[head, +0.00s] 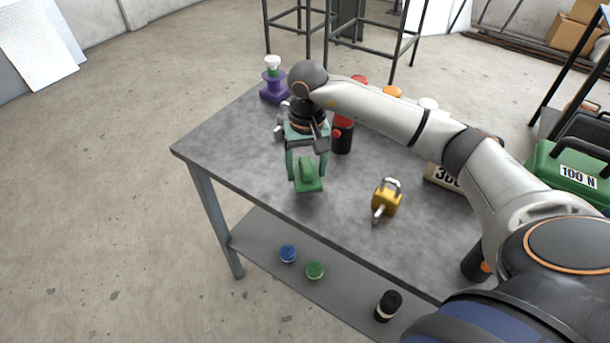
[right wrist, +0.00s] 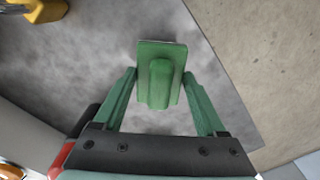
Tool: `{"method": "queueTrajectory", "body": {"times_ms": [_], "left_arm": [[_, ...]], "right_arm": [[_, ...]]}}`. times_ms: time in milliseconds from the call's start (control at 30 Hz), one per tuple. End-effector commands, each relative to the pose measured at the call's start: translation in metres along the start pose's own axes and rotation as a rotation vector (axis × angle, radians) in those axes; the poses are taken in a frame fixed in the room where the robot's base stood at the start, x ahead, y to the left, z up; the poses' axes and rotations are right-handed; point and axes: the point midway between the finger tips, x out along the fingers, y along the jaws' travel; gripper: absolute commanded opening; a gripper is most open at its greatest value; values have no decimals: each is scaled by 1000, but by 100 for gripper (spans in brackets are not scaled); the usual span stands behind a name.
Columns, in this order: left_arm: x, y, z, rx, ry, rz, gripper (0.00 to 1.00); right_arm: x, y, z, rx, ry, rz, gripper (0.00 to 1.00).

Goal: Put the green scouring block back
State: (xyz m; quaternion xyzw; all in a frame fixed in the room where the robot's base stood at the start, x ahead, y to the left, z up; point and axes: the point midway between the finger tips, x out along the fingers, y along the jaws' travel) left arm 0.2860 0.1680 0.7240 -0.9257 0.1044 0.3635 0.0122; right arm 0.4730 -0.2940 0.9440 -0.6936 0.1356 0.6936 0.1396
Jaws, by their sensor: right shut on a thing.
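The green scouring block (head: 308,184) has a flat base and a raised grip. It is over the near left part of the grey table (head: 345,205). In the right wrist view the block (right wrist: 161,82) sits between the tips of the two green fingers. I cannot tell whether its base touches the tabletop. My left gripper is not in view.
A yellow padlock-shaped weight (head: 385,201) lies right of the block. A purple stand (head: 273,84) is at the far left corner. A black and red cylinder (head: 342,135) stands behind my gripper. The lower shelf holds blue (head: 288,253) and green (head: 314,270) discs.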

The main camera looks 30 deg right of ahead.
Motion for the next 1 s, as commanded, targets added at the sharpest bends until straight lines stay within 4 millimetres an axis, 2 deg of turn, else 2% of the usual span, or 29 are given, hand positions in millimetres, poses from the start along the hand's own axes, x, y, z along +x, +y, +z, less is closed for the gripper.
{"method": "queueTrajectory", "body": {"times_ms": [167, 367, 667, 700, 900, 1000], "left_arm": [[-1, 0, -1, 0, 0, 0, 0], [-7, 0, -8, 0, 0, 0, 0], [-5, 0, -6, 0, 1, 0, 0], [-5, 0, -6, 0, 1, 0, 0], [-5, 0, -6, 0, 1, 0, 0], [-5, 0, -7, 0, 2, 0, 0]], "right_arm": [[9, -2, -6, -1, -2, 0, 0], [36, -2, -5, -1, -4, 1, 0], [40, -2, -6, -1, 1, 0, 0], [40, -2, -6, -1, 0, 1, 76], [40, -2, -6, -1, 0, 1, 98], [40, -2, -6, -1, 0, 1, 100]]}}
